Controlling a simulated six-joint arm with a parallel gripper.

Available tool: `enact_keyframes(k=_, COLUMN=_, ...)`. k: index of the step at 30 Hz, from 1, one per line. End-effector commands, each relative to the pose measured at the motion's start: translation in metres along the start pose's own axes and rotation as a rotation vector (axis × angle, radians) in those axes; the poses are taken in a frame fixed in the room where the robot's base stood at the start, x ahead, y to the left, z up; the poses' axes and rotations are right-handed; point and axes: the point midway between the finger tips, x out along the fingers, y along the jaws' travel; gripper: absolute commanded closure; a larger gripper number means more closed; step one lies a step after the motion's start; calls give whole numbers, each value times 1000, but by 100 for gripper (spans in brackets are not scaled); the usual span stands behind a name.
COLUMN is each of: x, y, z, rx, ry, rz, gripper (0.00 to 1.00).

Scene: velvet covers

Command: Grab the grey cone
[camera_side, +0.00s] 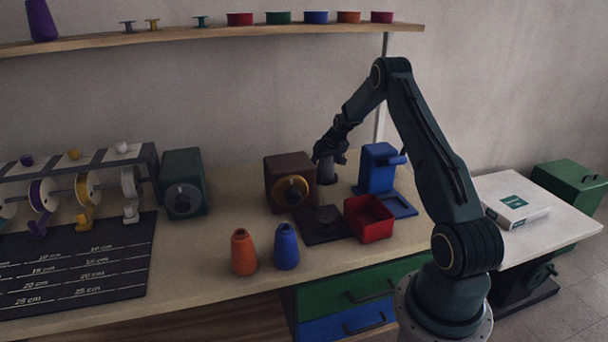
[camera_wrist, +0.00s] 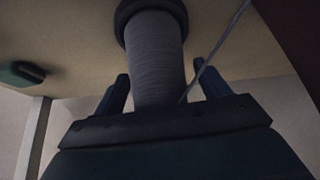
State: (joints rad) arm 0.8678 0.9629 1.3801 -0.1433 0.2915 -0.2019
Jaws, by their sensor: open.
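The grey cone (camera_wrist: 156,62) stands on the table in the wrist view, its narrow end towards my gripper and its wider dark base at the far end. My gripper (camera_wrist: 157,84) is open, with one finger on each side of the cone's body. I cannot tell whether either finger touches it. In the side view my gripper (camera_side: 329,148) is at the top of the cone, pointing down.
The brown box (camera_side: 289,182) with an orange knob is close on the left. A blue stand (camera_side: 378,168) is close on the right. A red bin (camera_side: 369,218), an orange cone (camera_side: 244,253) and a blue cone (camera_side: 286,247) stand nearer the camera. A grey thread (camera_wrist: 214,53) runs beside the cone.

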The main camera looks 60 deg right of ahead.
Motion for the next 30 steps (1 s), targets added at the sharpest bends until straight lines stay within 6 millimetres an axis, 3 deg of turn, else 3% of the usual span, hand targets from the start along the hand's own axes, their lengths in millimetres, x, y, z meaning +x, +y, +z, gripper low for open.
enact_keyframes(k=4, x=0, y=0, z=0, rx=0, ry=0, rz=0, gripper=25)
enact_keyframes(k=12, x=0, y=0, z=0, rx=0, ry=0, rz=0, gripper=74)
enact_keyframes(k=23, x=-3, y=0, z=-2, rx=0, ry=2, rz=0, gripper=75)
enact_keyframes(k=30, x=-19, y=0, z=-12, rx=0, ry=3, rz=0, gripper=75)
